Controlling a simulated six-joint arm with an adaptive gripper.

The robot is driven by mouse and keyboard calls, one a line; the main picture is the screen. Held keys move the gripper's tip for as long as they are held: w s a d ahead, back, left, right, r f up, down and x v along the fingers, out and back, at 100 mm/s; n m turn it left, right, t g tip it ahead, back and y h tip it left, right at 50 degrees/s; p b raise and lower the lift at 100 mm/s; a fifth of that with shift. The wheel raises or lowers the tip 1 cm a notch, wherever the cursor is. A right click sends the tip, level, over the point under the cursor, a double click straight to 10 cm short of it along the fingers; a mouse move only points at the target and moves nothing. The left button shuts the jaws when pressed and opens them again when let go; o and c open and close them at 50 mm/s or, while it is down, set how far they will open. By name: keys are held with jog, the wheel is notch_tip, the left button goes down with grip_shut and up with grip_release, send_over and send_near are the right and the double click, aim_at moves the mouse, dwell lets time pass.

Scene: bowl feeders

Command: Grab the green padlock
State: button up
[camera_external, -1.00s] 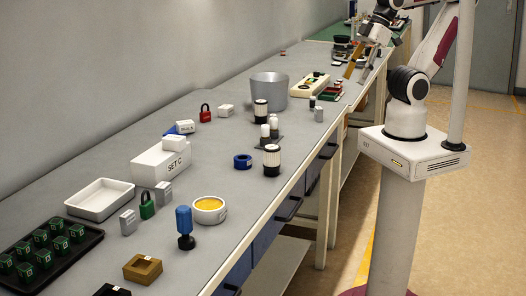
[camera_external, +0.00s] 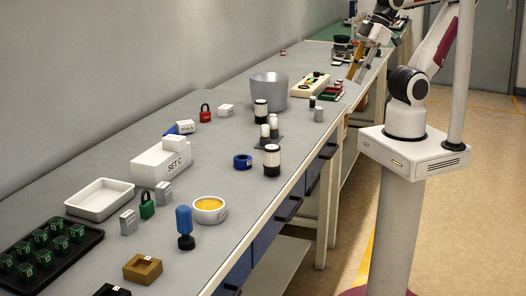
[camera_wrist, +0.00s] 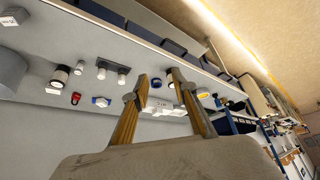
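The green padlock (camera_external: 147,206) stands on the grey bench in the outside view. It is between two small grey boxes (camera_external: 128,222) (camera_external: 164,193), in front of the white SET C box (camera_external: 160,162). I cannot make it out in the wrist view, where my right finger covers part of the bench. My gripper (camera_external: 356,75) is high at the far end of the bench, well away from the padlock. In the wrist view my gripper's two yellow fingers (camera_wrist: 157,80) are apart, with nothing held between them.
A white tray (camera_external: 82,208) is left of the padlock, and a black tray (camera_external: 88,242) with green cups is nearer. A yellow-filled bowl (camera_external: 222,213) and a blue-handled stamp (camera_external: 184,224) stand to the right. A red padlock (camera_external: 205,113) and grey bucket (camera_external: 258,91) are farther back.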

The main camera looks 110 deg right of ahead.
jog(key=shift+w, duration=0.1)
jog(key=w+a+r+m+t, duration=0.15)
jog(key=w+m, duration=0.55)
jog(key=w, duration=1)
jog(key=w+a+m+t, duration=0.1)
jog(key=w+m+t, duration=0.4)
jog(key=w, duration=1.3)
jog(key=w+a+f+m, duration=0.2)
jog(key=w+f+m, duration=0.3)
jog(key=w, duration=0.3)
jog(key=w+a+f+m+t+y, duration=0.1)
jog(key=w+a+f+m, duration=0.2)
jog(key=w+f+m, duration=0.3)
jog(key=w+a+f+m+y, duration=0.1)
jog(key=w+a+f+m, duration=0.2)
jog(key=w+f+m, duration=0.2)
jog(key=shift+w+f+m+t, duration=0.1)
jog(key=shift+w+f, duration=0.45)
jog(key=shift+w, duration=0.25)
jog(key=shift+w+f+m+t, duration=0.1)
jog(key=shift+w+f+t, duration=0.05)
jog(key=shift+w+f, duration=0.6)
jog(key=shift+w+f+m+t, duration=0.1)
jog(key=shift+w+f, duration=0.3)
jog(key=shift+w, duration=0.5)
jog(key=shift+x, duration=1.3)
